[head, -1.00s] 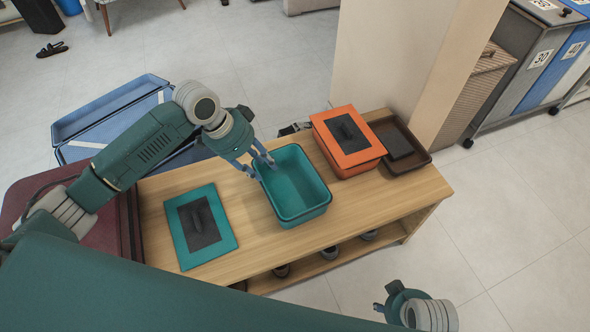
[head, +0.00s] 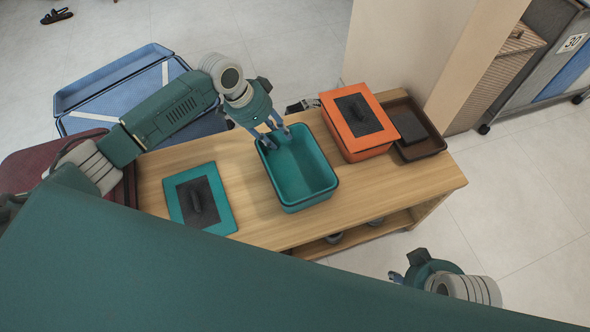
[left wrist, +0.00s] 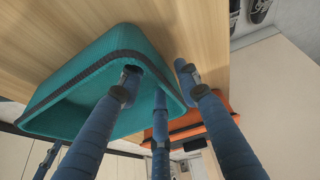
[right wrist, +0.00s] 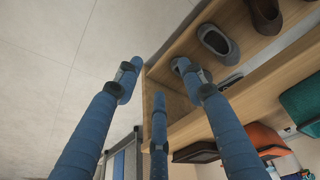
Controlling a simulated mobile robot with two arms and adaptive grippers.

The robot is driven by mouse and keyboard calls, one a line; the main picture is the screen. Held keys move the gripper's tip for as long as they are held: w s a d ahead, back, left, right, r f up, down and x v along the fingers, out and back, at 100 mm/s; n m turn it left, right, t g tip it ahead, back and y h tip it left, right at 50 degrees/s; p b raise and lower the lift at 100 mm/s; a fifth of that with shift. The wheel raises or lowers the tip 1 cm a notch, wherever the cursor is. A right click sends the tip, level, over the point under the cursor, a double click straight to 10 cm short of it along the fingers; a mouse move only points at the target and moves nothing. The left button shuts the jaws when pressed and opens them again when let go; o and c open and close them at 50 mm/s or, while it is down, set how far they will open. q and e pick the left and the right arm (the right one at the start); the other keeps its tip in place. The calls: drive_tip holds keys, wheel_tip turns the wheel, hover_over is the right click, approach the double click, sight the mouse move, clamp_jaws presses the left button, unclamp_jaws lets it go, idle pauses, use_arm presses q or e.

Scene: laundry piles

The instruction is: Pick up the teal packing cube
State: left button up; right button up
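The teal packing cube (head: 318,186) stands open and empty on the wooden table, right of its flat teal lid with a dark mesh panel (head: 200,200). My left gripper (head: 273,138) is at the cube's far left corner, fingers pointing down. In the left wrist view, the fingers (left wrist: 158,78) are spread around the cube's rim (left wrist: 70,75), one over the inside and another outside; the gap to the wall is hard to judge. My right gripper (head: 396,278) is in front of the table, away from the cube; its fingers are apart and empty in the right wrist view (right wrist: 155,75).
An orange packing cube (head: 358,125) with a mesh lid and a brown tray (head: 425,135) stand right of the teal cube. Bare tabletop (head: 245,195) lies between lid and cube. Shoes (right wrist: 218,42) sit on the lower shelf. A blue open suitcase (head: 110,85) is behind left.

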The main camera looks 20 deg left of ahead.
use_arm(q)
drive_tip(key=shift+x, duration=1.1)
clamp_jaws()
use_arm(e)
drive_tip(key=shift+v, duration=1.05)
use_arm(q)
drive_tip(key=shift+r, duration=0.1)
use_arm(e)
drive_tip(key=shift+d, duration=0.1)
